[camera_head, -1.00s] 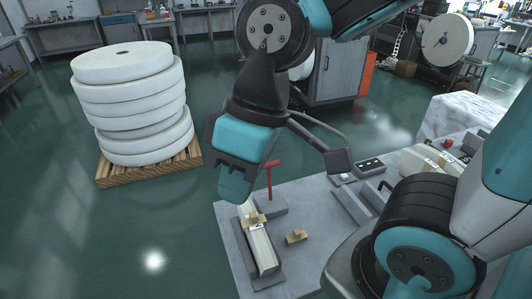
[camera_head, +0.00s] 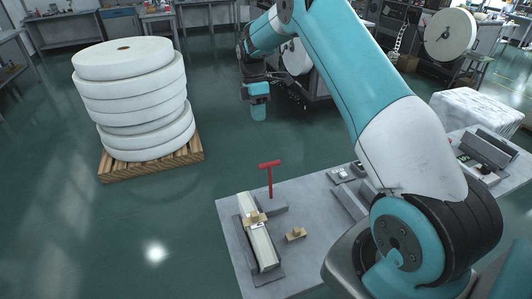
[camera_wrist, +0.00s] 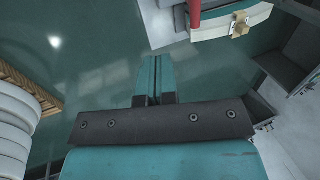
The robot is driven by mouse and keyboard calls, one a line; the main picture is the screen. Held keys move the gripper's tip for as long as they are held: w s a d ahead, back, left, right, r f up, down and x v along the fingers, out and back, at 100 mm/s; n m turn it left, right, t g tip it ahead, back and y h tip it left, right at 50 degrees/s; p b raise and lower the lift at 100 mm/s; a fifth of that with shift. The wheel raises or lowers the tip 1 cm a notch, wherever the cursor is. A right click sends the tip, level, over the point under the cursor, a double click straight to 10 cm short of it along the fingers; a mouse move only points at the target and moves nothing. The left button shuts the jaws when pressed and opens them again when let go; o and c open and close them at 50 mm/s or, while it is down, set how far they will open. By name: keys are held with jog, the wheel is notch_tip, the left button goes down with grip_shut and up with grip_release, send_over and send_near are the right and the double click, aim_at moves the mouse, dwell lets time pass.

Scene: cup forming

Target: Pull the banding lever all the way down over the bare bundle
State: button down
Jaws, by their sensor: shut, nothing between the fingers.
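The red banding lever (camera_head: 270,178) stands upright with a T-shaped handle on its grey base at the worktable's far left. Beside it, a long cream bundle (camera_head: 263,246) lies in a grey cradle, with a tan piece across its middle. My gripper (camera_head: 258,113) is out over the floor beyond the table, apart from the lever. Its fingers (camera_wrist: 160,62) are shut together and empty in the wrist view.
A small tan block (camera_head: 295,234) lies on the grey worktable (camera_head: 232,229) right of the bundle. A stack of white rolls (camera_head: 130,95) stands on a wooden pallet (camera_head: 150,168) at left. Open green floor lies between the pallet and table.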

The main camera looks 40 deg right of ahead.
jog(key=s+a+f+p, duration=0.2)
jog(key=s+f+p, duration=0.4)
jog(key=f, duration=0.4)
jog(key=shift+s+f+p, duration=0.15)
jog(key=shift+s+p, duration=0.15)
jog(key=shift+p, duration=0.2)
jog(key=shift+a, duration=0.15)
